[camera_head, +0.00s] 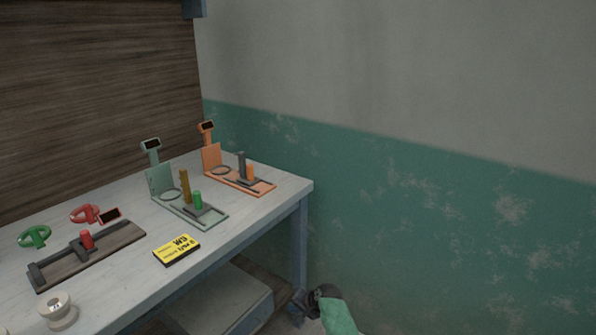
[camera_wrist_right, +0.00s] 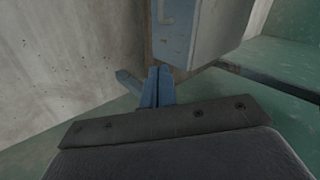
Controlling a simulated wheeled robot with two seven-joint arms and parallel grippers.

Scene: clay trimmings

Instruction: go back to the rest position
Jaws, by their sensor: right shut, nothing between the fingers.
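My right gripper (camera_head: 296,305) is low at the bottom of the head view, beside the table's right front leg (camera_head: 300,245) and below the tabletop. Its arm comes in from the bottom with a green cover. In the right wrist view its two blue fingers (camera_wrist_right: 158,84) are together with nothing between them. A blue-grey post or box-like part (camera_wrist_right: 200,30) stands just beyond the fingertips there; I cannot tell whether they touch it. My left gripper is in neither view.
The table (camera_head: 130,300) carries an orange stand (camera_head: 256,187), a green stand (camera_head: 213,218), a dark tray (camera_head: 105,255), a yellow box (camera_head: 176,249), red (camera_head: 84,214) and green (camera_head: 35,237) ring tools and a white round item (camera_head: 58,311). A wall (camera_head: 420,220) rises behind and right.

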